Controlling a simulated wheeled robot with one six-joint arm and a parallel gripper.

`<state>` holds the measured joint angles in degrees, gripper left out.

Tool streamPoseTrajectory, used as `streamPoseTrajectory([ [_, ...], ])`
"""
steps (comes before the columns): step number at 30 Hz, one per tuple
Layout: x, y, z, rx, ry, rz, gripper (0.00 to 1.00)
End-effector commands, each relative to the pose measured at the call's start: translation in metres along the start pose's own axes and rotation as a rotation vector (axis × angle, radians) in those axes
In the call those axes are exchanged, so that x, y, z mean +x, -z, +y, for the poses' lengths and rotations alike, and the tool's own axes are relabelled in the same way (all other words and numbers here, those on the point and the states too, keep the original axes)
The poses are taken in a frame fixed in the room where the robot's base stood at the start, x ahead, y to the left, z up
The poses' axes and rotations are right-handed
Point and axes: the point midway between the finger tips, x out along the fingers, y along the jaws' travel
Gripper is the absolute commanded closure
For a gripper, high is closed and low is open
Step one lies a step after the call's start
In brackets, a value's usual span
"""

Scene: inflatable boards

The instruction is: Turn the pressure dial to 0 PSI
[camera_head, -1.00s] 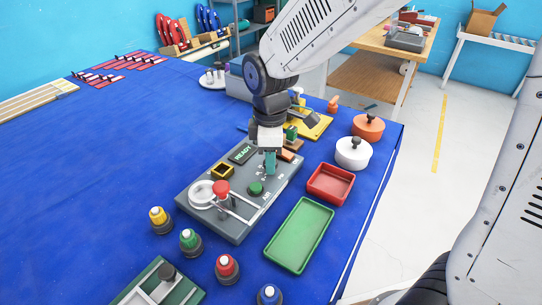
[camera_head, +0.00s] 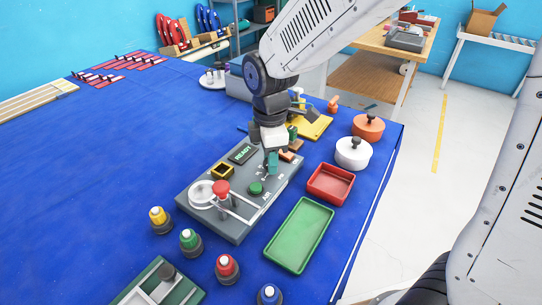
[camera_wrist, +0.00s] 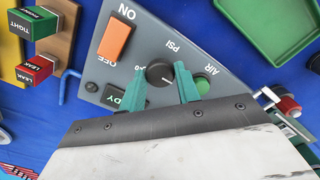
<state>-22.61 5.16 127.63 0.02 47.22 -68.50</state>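The pressure dial (camera_wrist: 159,73) is a dark round knob with a pale pointer mark, beside the "PSI" label on the grey panel (camera_wrist: 205,55). The mark lies toward the lower right, on the side away from the partly hidden "0" label at the left. My gripper (camera_wrist: 160,72) has its two teal fingers apart, one on each side of the dial. Contact with the knob cannot be made out. In the head view my gripper (camera_head: 272,163) is over the back right part of the panel (camera_head: 233,227) and hides the dial.
An orange ON/OFF switch (camera_wrist: 114,40) and green AIR button (camera_wrist: 202,85) flank the dial. A red-topped clamp (camera_head: 221,188) stands on the panel. Red (camera_head: 331,196) and green (camera_head: 287,262) trays lie to its right. Several coloured knobs stand in front.

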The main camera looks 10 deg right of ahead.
Motion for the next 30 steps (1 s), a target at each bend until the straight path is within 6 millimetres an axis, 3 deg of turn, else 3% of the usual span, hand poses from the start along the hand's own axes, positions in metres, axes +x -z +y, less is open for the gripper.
streamPoseTrajectory([
  [1,-0.001,0.0,0.001,-0.001,-0.004,0.001,0.57],
  [2,-0.001,0.0,0.001,-0.001,-0.004,0.001,0.48],
  [3,-0.001,0.0,0.001,-0.001,-0.003,0.001,0.46],
  [13,-0.006,0.0,0.001,0.0,-0.003,0.001,0.46],
  [24,-0.064,0.0,0.001,0.0,-0.005,0.002,0.46],
  [30,-0.078,0.0,0.001,0.0,-0.003,0.001,0.46],
])
